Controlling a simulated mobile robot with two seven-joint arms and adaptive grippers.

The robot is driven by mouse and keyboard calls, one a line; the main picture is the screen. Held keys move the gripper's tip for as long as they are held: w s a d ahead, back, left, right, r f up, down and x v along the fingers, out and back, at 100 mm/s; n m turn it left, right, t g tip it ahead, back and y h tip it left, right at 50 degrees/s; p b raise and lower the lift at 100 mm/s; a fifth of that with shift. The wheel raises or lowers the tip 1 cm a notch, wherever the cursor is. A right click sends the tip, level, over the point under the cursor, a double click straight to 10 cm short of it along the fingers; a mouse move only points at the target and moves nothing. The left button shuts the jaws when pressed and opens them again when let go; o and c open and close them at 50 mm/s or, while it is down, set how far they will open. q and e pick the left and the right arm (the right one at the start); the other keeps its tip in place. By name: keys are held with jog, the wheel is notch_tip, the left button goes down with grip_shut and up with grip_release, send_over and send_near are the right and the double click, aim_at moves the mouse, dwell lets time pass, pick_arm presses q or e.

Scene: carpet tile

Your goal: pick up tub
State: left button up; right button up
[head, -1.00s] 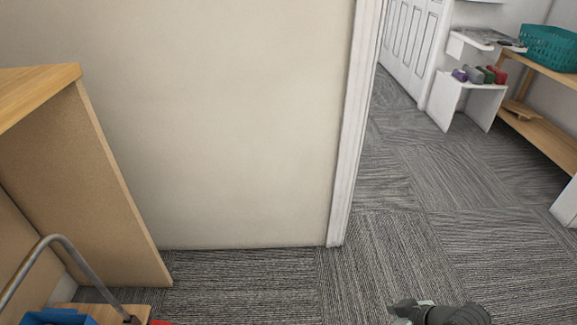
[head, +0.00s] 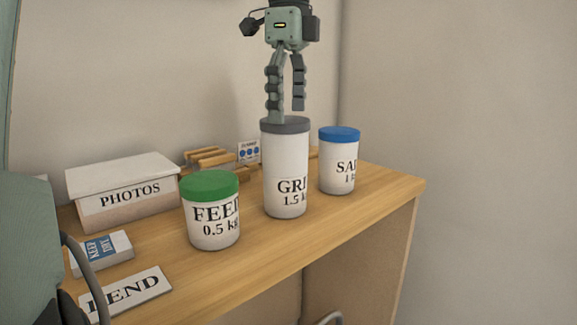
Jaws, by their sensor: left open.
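Three white tubs stand upright on a wooden surface in the head view. The tall one (head: 285,165) has a grey lid and reads "GRI..." and "1.5 k...". The short, wide one (head: 212,225) has a green lid and reads "FEED 0.5 kg". The third (head: 338,168) has a blue lid and reads "SA...". My left gripper (head: 286,113) points down at the grey lid, open and empty. Its fingertips are at or just above the lid; I cannot tell whether they touch. My right gripper is out of view.
A lidded "PHOTOS" box (head: 124,198), a "KEEP DRY" packet (head: 101,253) and a "...END" sign (head: 126,294) lie to the left. Wooden pieces (head: 208,157) and a small card (head: 249,151) are behind the tubs. A wall stands close behind.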

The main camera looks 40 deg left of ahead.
aim_at(285, 151)
pick_arm(q)
jog(key=f, duration=0.5)
jog(key=s+f, duration=0.1)
jog(key=f, duration=0.1)
jog(key=shift+f, duration=0.4)
jog(key=shift+c, duration=0.4)
jog(key=c, duration=1.7)
jog(key=shift+w+r, duration=0.1)
jog(key=shift+r, duration=0.05)
jog(key=shift+c, duration=0.9)
